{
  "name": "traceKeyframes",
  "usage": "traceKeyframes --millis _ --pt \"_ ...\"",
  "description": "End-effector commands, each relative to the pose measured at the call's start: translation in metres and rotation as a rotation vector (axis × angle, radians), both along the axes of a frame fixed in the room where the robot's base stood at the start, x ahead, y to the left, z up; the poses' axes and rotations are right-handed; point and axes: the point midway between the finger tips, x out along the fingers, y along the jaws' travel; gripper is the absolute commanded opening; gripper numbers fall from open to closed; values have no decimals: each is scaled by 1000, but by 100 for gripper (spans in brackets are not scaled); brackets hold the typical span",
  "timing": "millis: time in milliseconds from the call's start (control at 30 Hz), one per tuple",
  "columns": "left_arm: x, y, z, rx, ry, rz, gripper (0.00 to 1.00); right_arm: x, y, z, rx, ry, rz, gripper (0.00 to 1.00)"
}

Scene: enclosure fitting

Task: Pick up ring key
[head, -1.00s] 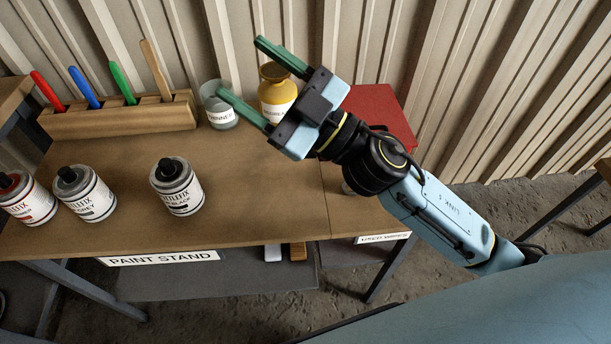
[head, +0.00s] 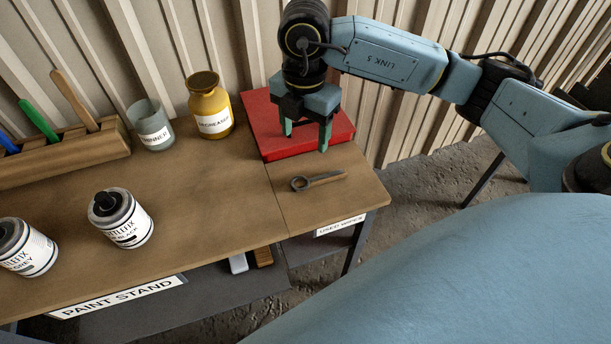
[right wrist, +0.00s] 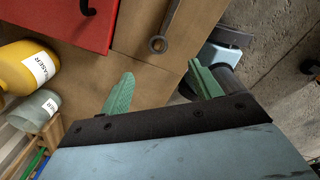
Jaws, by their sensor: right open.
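The ring key (head: 318,181), a dark grey metal spanner with a ring at its left end, lies flat on the right part of the wooden bench. It also shows in the right wrist view (right wrist: 164,30), its ring end pointing towards the jaws. My right gripper (head: 305,143) points down with its green fingers apart and empty, in front of the red box and behind the key. In the right wrist view its open fingers (right wrist: 155,82) stand apart from the key. My left gripper is not in view.
A red box (head: 262,128) stands at the bench's back right. A yellow degreaser bottle (head: 209,100) and a thinner jar (head: 151,128) stand left of it. Paint cans (head: 122,222) are at the front left, with a brush rack (head: 70,160) behind. The bench middle is clear.

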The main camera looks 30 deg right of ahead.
Motion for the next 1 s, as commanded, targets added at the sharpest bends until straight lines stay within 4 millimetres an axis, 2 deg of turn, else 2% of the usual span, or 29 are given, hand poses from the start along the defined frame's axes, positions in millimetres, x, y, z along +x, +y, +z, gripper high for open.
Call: traceKeyframes --millis 333,433,667,1000 --pt "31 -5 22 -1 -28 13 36 0 -1 -63 -7 4 -5 64" --pt "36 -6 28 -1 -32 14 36 0 -1 -74 -6 4 -4 64" --pt "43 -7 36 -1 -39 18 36 1 1 -86 -5 2 -3 64" --pt "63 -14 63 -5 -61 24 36 4 5 -126 -5 4 -2 64"
